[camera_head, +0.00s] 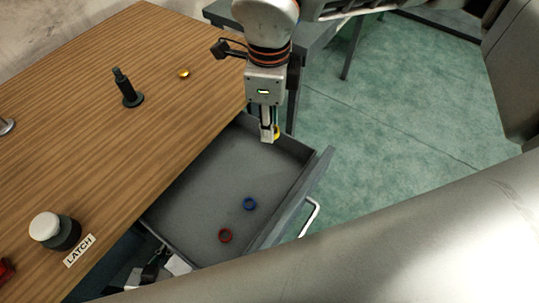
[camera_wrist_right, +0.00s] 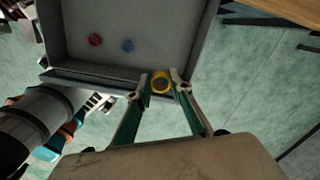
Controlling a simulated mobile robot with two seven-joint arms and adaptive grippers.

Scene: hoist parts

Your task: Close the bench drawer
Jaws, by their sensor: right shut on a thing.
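The bench drawer (camera_head: 215,175) is pulled out from the wooden bench. Its front panel carries a pale handle (camera_head: 311,216). My right gripper (camera_head: 268,138) points down near the drawer's far end; it is shut on a yellow ring (camera_wrist_right: 161,83), also visible in the head view (camera_head: 277,132). A blue ring (camera_head: 249,204) and a red ring (camera_head: 225,236) lie on the drawer floor. A dark cylindrical arm part with red and teal pieces (camera_wrist_right: 45,120) shows in the right wrist view, beside the drawer front. My left gripper's jaws cannot be made out.
The bench top (camera_head: 120,150) holds a dark upright peg (camera_head: 127,95), a small brass piece (camera_head: 184,73), a white-topped knob (camera_head: 46,229) and a LATCH label (camera_head: 79,251). A grey table (camera_head: 314,40) stands behind. Green floor (camera_head: 400,110) lies open to the right.

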